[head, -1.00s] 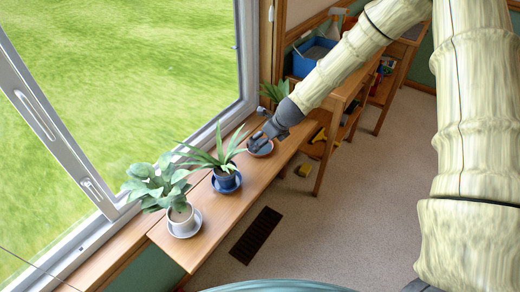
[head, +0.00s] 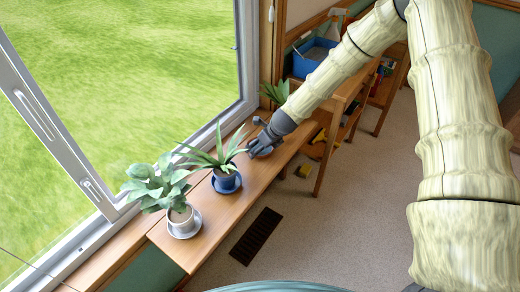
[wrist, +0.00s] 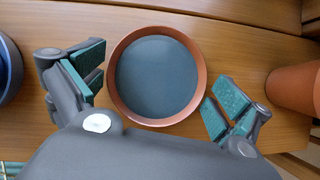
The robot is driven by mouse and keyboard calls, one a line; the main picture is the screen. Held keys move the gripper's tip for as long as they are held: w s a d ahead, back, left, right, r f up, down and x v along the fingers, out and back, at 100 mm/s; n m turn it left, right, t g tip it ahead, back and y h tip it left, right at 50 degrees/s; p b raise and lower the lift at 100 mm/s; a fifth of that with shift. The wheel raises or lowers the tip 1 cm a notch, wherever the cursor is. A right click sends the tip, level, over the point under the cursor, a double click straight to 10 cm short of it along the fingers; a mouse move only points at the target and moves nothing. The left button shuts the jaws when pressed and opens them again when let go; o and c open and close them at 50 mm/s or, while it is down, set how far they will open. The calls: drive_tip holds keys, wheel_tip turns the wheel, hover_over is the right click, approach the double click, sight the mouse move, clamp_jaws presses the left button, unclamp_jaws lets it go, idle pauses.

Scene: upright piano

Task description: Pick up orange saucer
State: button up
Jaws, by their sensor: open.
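The orange saucer (wrist: 118,103) lies on the wooden shelf in the wrist view, with an orange rim and a dark grey-blue inside. My gripper (wrist: 152,92) is open, with one green-padded finger at the saucer's left and the other at its lower right. The saucer's near edge is close to the gripper body, and I cannot tell whether the fingers touch it. In the head view my gripper (head: 262,147) is low over the shelf and hides most or all of the saucer.
On the shelf (head: 213,213), a plant in a blue pot (head: 227,182) and a plant in a white pot (head: 181,214) stand nearer. A terracotta pot (wrist: 294,90) is right of the gripper in the wrist view. The window (head: 120,95) borders the shelf's left.

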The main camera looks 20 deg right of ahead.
drive_tip(key=c, duration=0.8)
